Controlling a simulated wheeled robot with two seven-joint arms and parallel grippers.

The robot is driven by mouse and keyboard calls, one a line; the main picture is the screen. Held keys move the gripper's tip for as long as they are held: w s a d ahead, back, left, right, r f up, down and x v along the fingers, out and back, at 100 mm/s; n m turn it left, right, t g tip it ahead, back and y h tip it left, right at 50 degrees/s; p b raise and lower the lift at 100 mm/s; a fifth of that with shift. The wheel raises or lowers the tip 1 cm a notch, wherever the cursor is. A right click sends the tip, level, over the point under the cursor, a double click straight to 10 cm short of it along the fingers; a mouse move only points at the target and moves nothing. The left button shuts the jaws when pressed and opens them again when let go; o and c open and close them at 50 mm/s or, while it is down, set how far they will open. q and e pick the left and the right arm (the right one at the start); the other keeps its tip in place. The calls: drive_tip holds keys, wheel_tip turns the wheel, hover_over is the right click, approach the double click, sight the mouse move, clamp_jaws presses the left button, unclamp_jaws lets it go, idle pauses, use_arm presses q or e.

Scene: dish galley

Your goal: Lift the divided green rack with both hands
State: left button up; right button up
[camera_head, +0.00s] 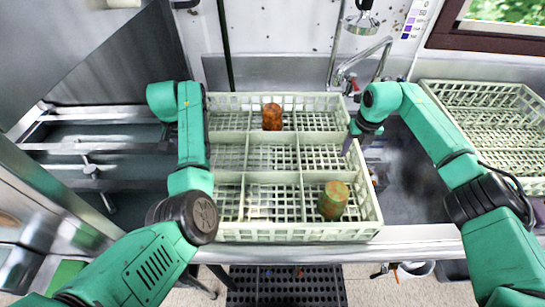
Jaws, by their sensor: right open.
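The divided rack (258,235), pale green with several compartments, sits in the middle of the counter by the sink. A rusty-orange cup-like item (272,117) stands in its back middle compartment. A brown-green cylindrical item (333,200) stands in its front right compartment. My right gripper (350,145) is open at the rack's right wall, toward the back; I cannot tell if it touches. My left arm reaches along the rack's left side and covers part of that wall; its gripper is hidden behind my own arm links.
A second pale rack (490,110) stands on the right. A faucet with a spray head (362,24) hangs behind the rack. The sink basin (405,180) lies to the right, partly under my right arm. A dark perforated mat (288,287) lies on the floor.

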use_arm(q)
clamp_jaws()
use_arm(e)
clamp_jaws()
drive_tip(key=shift+r, duration=0.1)
idle(0.8)
